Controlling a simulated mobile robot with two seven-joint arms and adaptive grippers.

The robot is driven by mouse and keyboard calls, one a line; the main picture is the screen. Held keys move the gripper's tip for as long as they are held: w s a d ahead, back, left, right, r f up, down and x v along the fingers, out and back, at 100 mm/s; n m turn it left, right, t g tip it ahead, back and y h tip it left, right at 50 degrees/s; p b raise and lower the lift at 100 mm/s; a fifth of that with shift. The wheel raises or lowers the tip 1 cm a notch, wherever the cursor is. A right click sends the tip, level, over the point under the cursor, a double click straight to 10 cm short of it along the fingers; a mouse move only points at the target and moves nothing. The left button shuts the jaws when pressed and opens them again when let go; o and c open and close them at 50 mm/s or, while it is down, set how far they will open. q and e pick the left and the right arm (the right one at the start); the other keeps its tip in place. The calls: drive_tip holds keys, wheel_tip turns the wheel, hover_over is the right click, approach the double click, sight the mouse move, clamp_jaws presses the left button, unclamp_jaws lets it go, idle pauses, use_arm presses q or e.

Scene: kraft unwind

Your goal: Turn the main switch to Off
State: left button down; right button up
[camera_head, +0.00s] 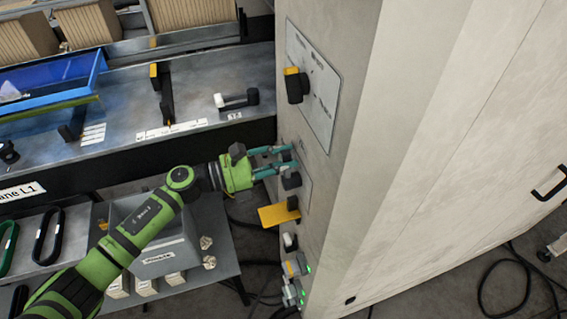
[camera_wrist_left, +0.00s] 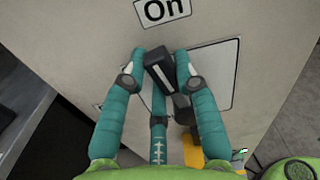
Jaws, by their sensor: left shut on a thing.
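The main switch's black handle (camera_wrist_left: 158,66) has a white stripe and sits on the grey cabinet face. In the left wrist view it points up, leaning slightly left, just below the "On" label (camera_wrist_left: 163,10). My left gripper (camera_wrist_left: 161,60) has teal fingers on both sides of the handle and is shut on it. In the head view my left gripper (camera_head: 288,158) reaches the cabinet's left face from the left; its fingers partly hide the switch there. An "Off" label cannot be made out. My right gripper is not in view.
Above on the cabinet (camera_head: 350,150) is a black knob (camera_head: 297,86) on a white plate. Below the gripper are a yellow plate (camera_head: 276,215) and plugs with green lights (camera_head: 293,290). A bench (camera_head: 190,80) and grey bin (camera_head: 165,262) stand left. Cables lie on the floor.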

sight(293, 152)
use_arm(q)
drive_tip(key=n+b, duration=0.1)
drive_tip(key=w+f+n, duration=0.1)
drive_tip(key=n, duration=0.1)
drive_tip(key=w+n+b, duration=0.1)
drive_tip(key=shift+w+a+f+n+b, duration=0.15)
drive_tip(key=shift+a+f+n+b, duration=0.05)
drive_tip(key=shift+a+n+b, duration=0.15)
drive_tip(key=n, duration=0.1)
drive_tip(key=w+f+n+b, duration=0.1)
drive_tip(key=n, duration=0.1)
drive_tip(key=shift+w+a+f+n+b, duration=0.15)
drive_tip(key=shift+a+f+n+b, duration=0.1)
drive_tip(key=shift+b, duration=0.1)
drive_tip(key=shift+w+a+f+n+b, duration=0.1)
drive_tip(key=shift+w+f+n+b, duration=0.15)
drive_tip(key=shift+f+n, duration=0.75)
drive_tip(key=shift+w+f+n+b, duration=0.1)
drive_tip(key=shift+f+n+b, duration=0.2)
drive_tip(key=shift+n, duration=1.3)
drive_tip(key=shift+w+a+f+n+b, duration=0.1)
drive_tip(key=shift+w+f+n+b, duration=0.15)
drive_tip(key=shift+f+n, duration=0.75)
drive_tip(key=shift+s+r+n, duration=0.1)
drive_tip(key=shift+r+n, duration=0.2)
drive_tip(key=shift+n, duration=0.1)
drive_tip(key=c, duration=0.9)
unclamp_jaws()
drive_tip(key=shift+c, duration=0.2)
